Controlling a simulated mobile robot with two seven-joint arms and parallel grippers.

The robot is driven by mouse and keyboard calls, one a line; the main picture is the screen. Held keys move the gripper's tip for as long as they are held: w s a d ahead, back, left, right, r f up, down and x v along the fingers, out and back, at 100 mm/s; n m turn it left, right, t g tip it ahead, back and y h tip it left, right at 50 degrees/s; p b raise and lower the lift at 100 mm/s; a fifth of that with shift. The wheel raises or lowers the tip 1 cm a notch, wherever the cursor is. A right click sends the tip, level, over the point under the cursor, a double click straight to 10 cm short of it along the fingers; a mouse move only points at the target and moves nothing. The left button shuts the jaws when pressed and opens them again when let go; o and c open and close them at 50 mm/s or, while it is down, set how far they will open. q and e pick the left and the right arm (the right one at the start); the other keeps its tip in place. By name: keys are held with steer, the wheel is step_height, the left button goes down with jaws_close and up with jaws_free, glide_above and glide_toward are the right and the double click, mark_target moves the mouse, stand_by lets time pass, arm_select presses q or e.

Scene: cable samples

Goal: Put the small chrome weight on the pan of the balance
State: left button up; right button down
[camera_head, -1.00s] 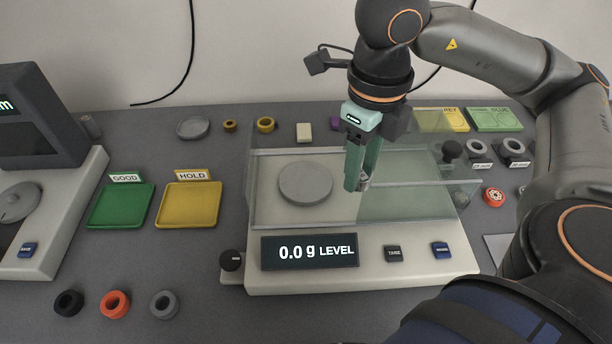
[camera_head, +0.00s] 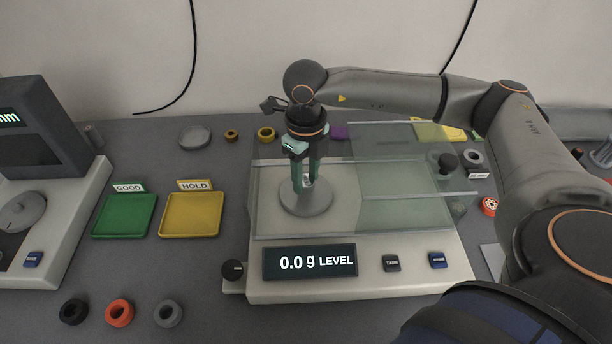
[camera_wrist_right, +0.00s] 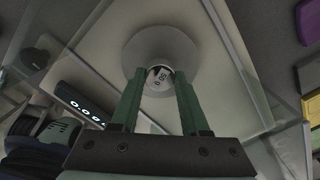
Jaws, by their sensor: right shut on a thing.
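The balance (camera_head: 450,262) stands in the middle of the bench, and its display (camera_head: 310,262) reads 0.0 g LEVEL. Its round grey pan (camera_head: 322,205) lies inside the glass shield. My right gripper (camera_head: 307,184) points down over the pan, its green fingers shut on the small chrome weight (camera_wrist_right: 158,76). The weight shows between the fingertips in the right wrist view, with markings on its top and the pan (camera_wrist_right: 200,48) behind it. I cannot tell whether it touches the pan. My left gripper is not in view.
Glass panels (camera_head: 400,195) cover the balance's right side; the left side above the pan is open. A green GOOD tray (camera_head: 124,216) and a yellow HOLD tray (camera_head: 189,215) lie to the left. Several rings (camera_head: 119,312) lie in front, and a black knob (camera_head: 448,163) stands at right.

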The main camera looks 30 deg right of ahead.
mark_target(306, 180)
steer(key=shift+f, duration=0.55)
steer(key=shift+f, duration=0.1)
steer(key=shift+f, duration=0.15)
steer(key=shift+c, duration=2)
jaws_free()
step_height(306, 180, up, 13)
steer(key=shift+f+b, duration=0.2)
steer(key=shift+b, duration=0.2)
